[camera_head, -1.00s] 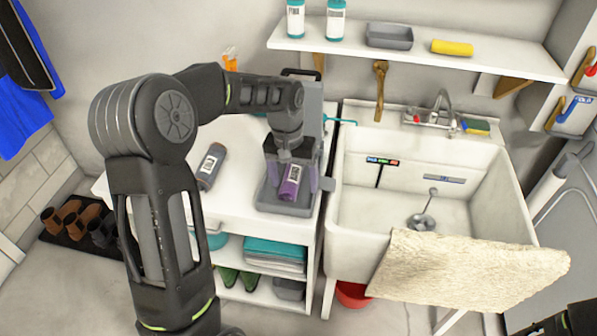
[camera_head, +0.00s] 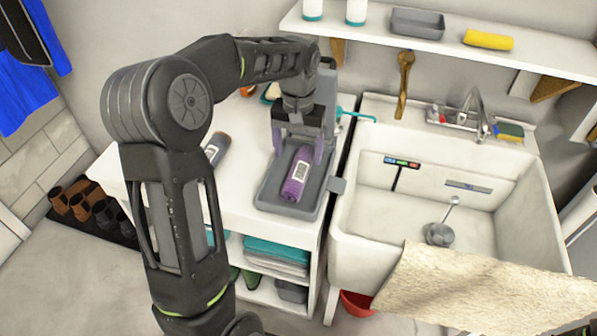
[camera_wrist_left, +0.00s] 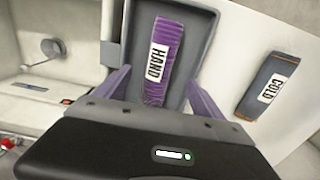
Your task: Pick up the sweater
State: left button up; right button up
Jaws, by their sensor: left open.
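A purple rolled cloth item (camera_head: 297,175) with a white label lies in a grey tray (camera_head: 314,195) on the white counter. I take it to be the sweater. In the left wrist view the purple item (camera_wrist_left: 160,60) has a label reading HAND. My left gripper (camera_head: 302,147) is open and empty, above the far end of the item. In the wrist view its two purple-grey fingers (camera_wrist_left: 157,78) stand on either side of the item, apart from it. My right gripper is not in view.
A grey rolled item (camera_head: 215,149), labelled COLD in the wrist view (camera_wrist_left: 268,82), lies left of the tray. A white sink (camera_head: 345,245) is to the right, with a beige cloth (camera_head: 480,285) over its front. A wall shelf (camera_head: 450,45) hangs above.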

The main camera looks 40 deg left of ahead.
aim_at(298, 166)
pick_arm(q)
jog(key=shift+f, duration=0.35)
jog(key=shift+f, duration=2.65)
jog(key=shift+w, duration=0.1)
grip_shut()
